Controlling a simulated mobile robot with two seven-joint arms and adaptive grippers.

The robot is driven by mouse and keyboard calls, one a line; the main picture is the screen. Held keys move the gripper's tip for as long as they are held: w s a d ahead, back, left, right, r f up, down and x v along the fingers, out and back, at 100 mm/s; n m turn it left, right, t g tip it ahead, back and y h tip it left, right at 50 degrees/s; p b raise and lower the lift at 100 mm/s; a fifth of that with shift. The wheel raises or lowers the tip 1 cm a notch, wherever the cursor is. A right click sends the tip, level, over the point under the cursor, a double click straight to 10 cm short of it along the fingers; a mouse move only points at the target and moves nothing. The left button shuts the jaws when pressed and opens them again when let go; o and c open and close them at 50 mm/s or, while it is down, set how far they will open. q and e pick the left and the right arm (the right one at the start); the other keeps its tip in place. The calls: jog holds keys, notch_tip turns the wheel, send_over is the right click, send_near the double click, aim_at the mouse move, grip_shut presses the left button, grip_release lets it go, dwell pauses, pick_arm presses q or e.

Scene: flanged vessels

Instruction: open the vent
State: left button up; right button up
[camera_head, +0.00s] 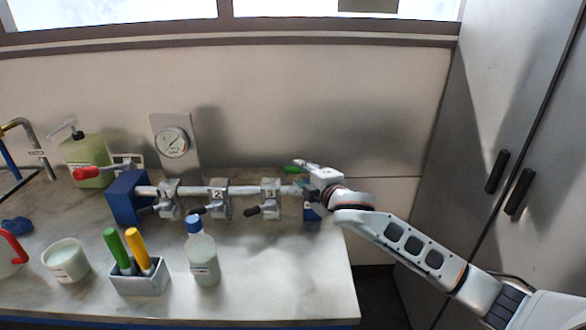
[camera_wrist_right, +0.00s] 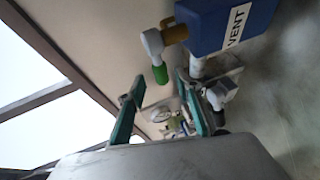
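The vent is a blue block (camera_wrist_right: 232,22) labelled VENT at the right end of the pipe; in the head view (camera_head: 311,212) my right gripper partly covers it. Its green-tipped handle (camera_wrist_right: 159,73) sticks out from a pale, brass-collared fitting (camera_wrist_right: 160,38) and also shows in the head view (camera_head: 291,170). My right gripper (camera_wrist_right: 160,78) is open, its two teal fingers well apart. The green tip appears between the fingertips in the wrist view; no contact is visible and its depth is unclear. In the head view the gripper (camera_head: 299,172) is right by the handle. My left gripper is out of view.
A pipe (camera_head: 195,191) with numbered valves and black handles runs left to a blue block (camera_head: 127,197) with a red handle (camera_head: 86,173). A gauge (camera_head: 172,142) stands behind. A blue-capped bottle (camera_head: 202,258) and tool holder (camera_head: 139,280) stand in front. The bench's front right is clear.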

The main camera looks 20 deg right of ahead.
aim_at(296, 171)
jog(key=shift+x, duration=2.7)
grip_shut()
